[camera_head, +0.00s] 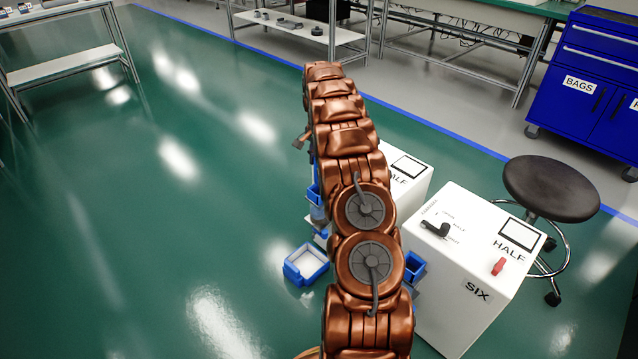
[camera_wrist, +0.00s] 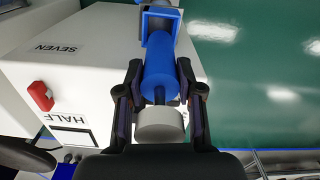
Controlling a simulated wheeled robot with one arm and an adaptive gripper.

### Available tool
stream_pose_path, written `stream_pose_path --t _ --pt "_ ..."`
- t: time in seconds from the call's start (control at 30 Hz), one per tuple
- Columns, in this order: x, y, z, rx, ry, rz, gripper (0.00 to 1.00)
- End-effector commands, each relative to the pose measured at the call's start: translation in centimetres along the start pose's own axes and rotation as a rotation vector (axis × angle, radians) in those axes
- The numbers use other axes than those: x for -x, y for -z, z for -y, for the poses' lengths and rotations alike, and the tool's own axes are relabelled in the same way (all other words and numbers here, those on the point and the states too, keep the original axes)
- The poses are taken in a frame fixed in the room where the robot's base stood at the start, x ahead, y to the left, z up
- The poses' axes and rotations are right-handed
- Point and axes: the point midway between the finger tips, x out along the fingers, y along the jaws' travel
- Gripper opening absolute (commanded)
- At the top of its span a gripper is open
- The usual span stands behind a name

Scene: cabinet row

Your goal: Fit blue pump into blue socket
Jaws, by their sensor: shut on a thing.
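The blue pump (camera_wrist: 160,82) is a blue cylinder with a pale grey round end piece (camera_wrist: 160,127) on a thin dark stem, seen in the wrist view. My gripper (camera_wrist: 160,76) is shut on it, one dark finger on each side. The blue socket (camera_wrist: 158,15) is a square blue holder beside the white cabinet, at the pump's far end. The pump lines up with it and their outlines meet; I cannot tell whether the pump's end is inside. In the head view my arm hides the gripper, and blue parts (camera_head: 316,193) show at the left of the arm.
The white cabinet marked SEVEN (camera_wrist: 60,70) fills the wrist view's left, with a red knob (camera_wrist: 40,96). In the head view, cabinet SIX (camera_head: 470,270) has another blue holder (camera_head: 415,266). A blue tray (camera_head: 306,264) lies left of my arm. The green floor at left is clear.

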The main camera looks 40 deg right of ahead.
Motion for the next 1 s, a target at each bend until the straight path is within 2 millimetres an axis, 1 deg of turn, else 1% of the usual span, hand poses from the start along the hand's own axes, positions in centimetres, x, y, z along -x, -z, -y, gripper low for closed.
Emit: stream_pose_path --t 0.03,0.1,0.33,0.53,0.6,0.8,0.97,1.0 --pt "-1.2 0.0 -0.1 -0.001 -0.003 0.001 0.0" --pt "-2.3 -0.1 -0.1 0.001 -0.004 0.002 0.0" --pt "-4.1 0.0 -0.1 0.0 -0.002 0.001 0.0" --pt "-6.7 -0.1 -0.1 0.0 -0.003 0.002 0.0" --pt "-7.1 -0.1 -0.1 0.0 -0.002 0.002 0.0" --pt "-7.0 -0.1 0.0 0.001 -0.002 0.001 0.0" --pt "-7.2 -0.1 0.0 0.001 -0.002 0.002 0.0" --pt "-7.2 -0.1 -0.1 0.001 -0.002 0.002 0.4"
